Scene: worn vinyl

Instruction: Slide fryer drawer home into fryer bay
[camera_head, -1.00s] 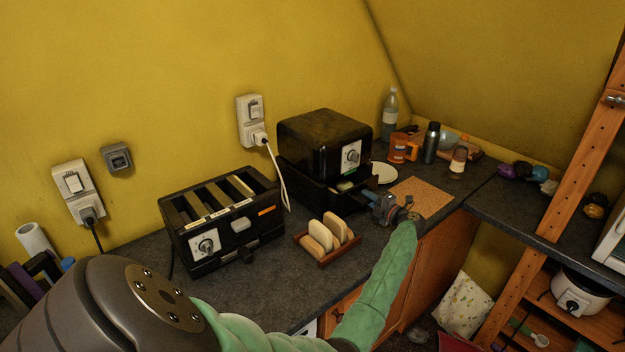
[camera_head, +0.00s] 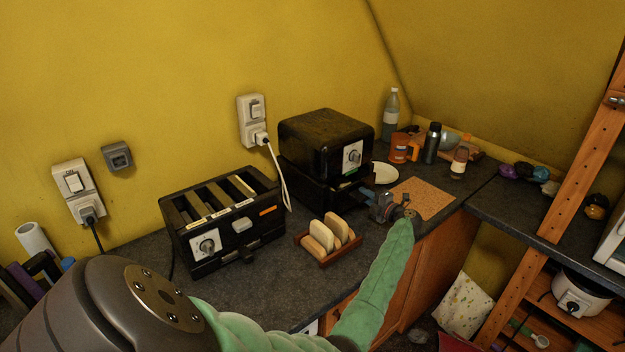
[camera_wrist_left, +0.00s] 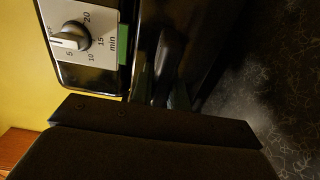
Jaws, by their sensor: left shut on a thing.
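The black fryer (camera_head: 318,134) stands on the counter against the yellow wall, with a dial on its front panel. Its black drawer (camera_head: 343,197) is low in the front and sits mostly inside the bay; a narrow part still seems to stand out. My left gripper (camera_head: 372,197) is at the drawer's front, shut on its handle, which is mostly hidden by the jaws. In the left wrist view, the dial panel (camera_wrist_left: 82,40) is at the upper left and the dark handle (camera_wrist_left: 167,65) lies just beyond my gripper's dark body. My right gripper is not in view.
A black toaster (camera_head: 222,222) and a wooden rack (camera_head: 328,250) with pale slices stand left of my forearm. A white cord hangs by the fryer's left side.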

